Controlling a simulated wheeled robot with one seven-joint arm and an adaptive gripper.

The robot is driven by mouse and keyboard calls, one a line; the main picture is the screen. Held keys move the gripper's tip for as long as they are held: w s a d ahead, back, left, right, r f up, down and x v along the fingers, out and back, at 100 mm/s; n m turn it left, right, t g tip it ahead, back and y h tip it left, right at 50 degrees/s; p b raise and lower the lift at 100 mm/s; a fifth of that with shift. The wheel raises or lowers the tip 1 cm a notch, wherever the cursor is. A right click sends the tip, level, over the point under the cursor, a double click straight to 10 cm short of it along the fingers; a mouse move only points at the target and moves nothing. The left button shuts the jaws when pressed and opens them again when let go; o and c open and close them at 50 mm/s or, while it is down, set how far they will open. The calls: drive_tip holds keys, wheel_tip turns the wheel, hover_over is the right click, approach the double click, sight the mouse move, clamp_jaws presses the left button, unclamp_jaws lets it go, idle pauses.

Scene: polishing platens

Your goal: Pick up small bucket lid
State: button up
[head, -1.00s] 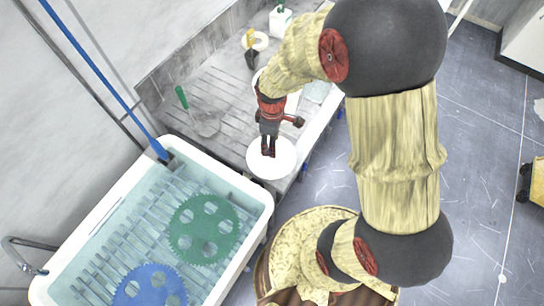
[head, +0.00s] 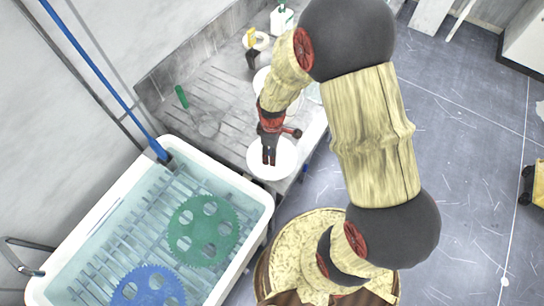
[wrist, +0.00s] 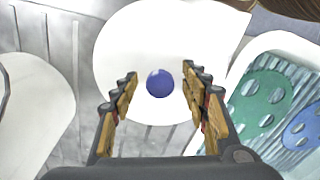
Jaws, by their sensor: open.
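The small bucket lid looks to be the white round disc with a blue ball knob in the wrist view (wrist: 130,40). In the head view it is the white disc (head: 285,162) at the counter's near end, beside the sink. My gripper (head: 268,161) hangs over it, pointing down. In the wrist view my gripper (wrist: 159,80) is open, with the blue knob (wrist: 159,83) between its two fingers. I see a gap on both sides of the knob. The fingers hide part of the disc, and in the head view they hide the knob.
A white sink (head: 255,212) with water holds a green toothed disc (head: 203,230) and a blue one (head: 150,287). A green-handled tool (head: 182,97) and bottles (head: 281,18) stand on the grey counter (head: 222,85). Another white round piece (wrist: 38,105) lies left in the wrist view.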

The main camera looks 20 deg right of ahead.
drive_tip(key=shift+c, duration=1)
clamp_jaws()
drive_tip(key=shift+r, duration=0.1)
